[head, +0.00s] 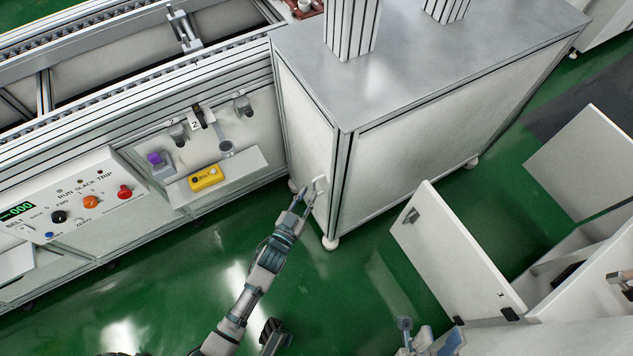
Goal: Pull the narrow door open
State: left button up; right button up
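The narrow door (303,128) is the pale, slim end panel of the metal-topped cabinet. It looks closed, flush with its frame. A white handle (321,182) sits low on its right side. My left gripper (304,194) is at this handle, with its fingertips beside or around it. I cannot tell whether the fingers are closed on the handle. My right gripper (424,332) is at the bottom edge, right of centre, partly cut off. Its fingers look spread and empty, well away from the door.
A control panel (75,200) and a shelf with a yellow pendant (206,178) stand left of the door under the conveyor (140,70). A white open cabinet door (455,250) stands at the lower right. Green floor (360,290) before the narrow door is clear.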

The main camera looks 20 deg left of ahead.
aim_at(313, 187)
pick_arm(q)
jog(key=w, duration=0.1)
jog(key=w+b, duration=0.1)
jog(key=w, duration=0.1)
jog(key=shift+w+d+f, duration=0.15)
jog(key=shift+w+d, duration=0.05)
jog(key=shift+w, duration=0.05)
jog(key=shift+w+d+r, duration=0.2)
jog(key=shift+w, duration=0.1)
jog(key=shift+a, duration=0.2)
grip_shut()
